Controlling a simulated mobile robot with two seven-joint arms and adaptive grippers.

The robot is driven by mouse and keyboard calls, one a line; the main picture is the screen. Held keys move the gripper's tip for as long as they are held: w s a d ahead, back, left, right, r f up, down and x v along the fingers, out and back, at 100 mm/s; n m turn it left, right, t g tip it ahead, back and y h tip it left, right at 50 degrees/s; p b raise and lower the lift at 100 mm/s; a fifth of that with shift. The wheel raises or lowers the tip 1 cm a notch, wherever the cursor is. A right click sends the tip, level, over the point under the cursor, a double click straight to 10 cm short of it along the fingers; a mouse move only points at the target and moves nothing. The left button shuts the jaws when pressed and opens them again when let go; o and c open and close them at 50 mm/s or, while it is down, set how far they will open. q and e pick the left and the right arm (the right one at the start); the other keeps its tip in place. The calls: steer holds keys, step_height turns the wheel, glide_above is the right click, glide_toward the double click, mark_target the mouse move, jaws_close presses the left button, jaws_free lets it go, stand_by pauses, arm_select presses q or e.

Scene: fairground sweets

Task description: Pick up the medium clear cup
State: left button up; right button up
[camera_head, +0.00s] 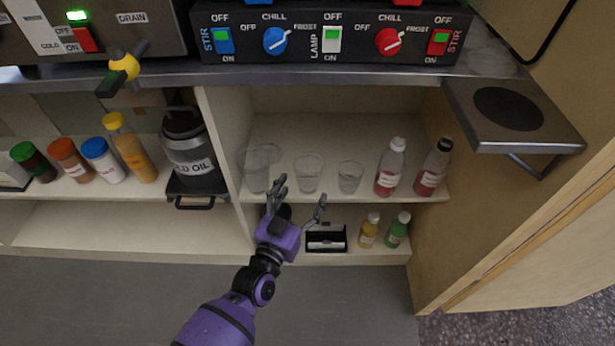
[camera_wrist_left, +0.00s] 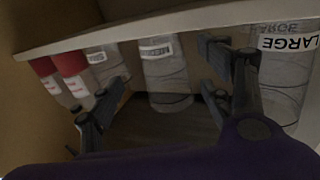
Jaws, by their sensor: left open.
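The medium clear cup (camera_head: 308,173) stands on the upper shelf, between a larger clear cup (camera_head: 257,172) on the left and a smaller one (camera_head: 350,177) on the right. My left gripper (camera_head: 299,195) is open and empty, in front of and slightly below the shelf edge, with its fingers spread toward the medium cup. In the left wrist view the medium cup (camera_wrist_left: 167,78) appears upside down between the open fingers, apart from them. The cup beside it (camera_wrist_left: 285,70) is labelled LARGE. My right gripper is not in view.
Two red-labelled bottles (camera_head: 390,168) (camera_head: 432,168) stand right of the cups. Below are a black holder (camera_head: 326,246) and yellow (camera_head: 369,231) and green (camera_head: 398,230) bottles. The shelf edge (camera_head: 380,200) lies close to the gripper, and a control panel (camera_head: 330,40) is above.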

mark_target(304, 187)
arm_select(q)
steer(key=b+x, duration=0.1)
steer(key=x, duration=0.3)
steer(key=shift+w+f+b, duration=0.2)
steer(key=shift+w+b, duration=0.15)
steer(key=shift+w, duration=0.1)
steer(key=shift+w+d, duration=0.15)
steer(key=shift+w, duration=0.35)
steer(key=shift+r, duration=0.1)
steer(key=c, duration=0.9)
